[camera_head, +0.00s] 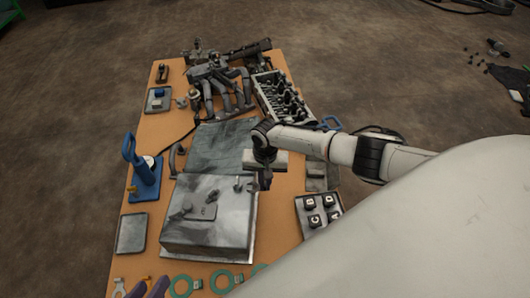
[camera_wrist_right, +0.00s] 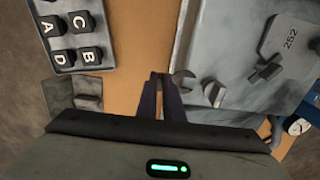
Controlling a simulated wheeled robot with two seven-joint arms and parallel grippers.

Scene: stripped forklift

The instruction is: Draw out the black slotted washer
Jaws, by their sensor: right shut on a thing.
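The slotted washer (camera_wrist_right: 182,80) shows in the right wrist view as a dark grey C shape at my fingertips, by the edge of the grey metal box. My right gripper (camera_wrist_right: 162,82) is shut on it, and the fingers cover part of it. In the head view my right gripper (camera_head: 264,184) is at the right side of the grey metal box (camera_head: 188,243), and the washer is too small to make out clearly. Two purple fingertips of my left gripper (camera_head: 150,288) show apart at the bottom left edge; the rest is cut off.
A short grey stud (camera_wrist_right: 213,93) stands beside the washer. A tray of lettered black blocks (camera_head: 319,213) lies to the right. A blue press (camera_head: 144,175) stands at the left. Green rings (camera_head: 181,286) lie at the near edge. Engine parts (camera_head: 220,85) crowd the far end.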

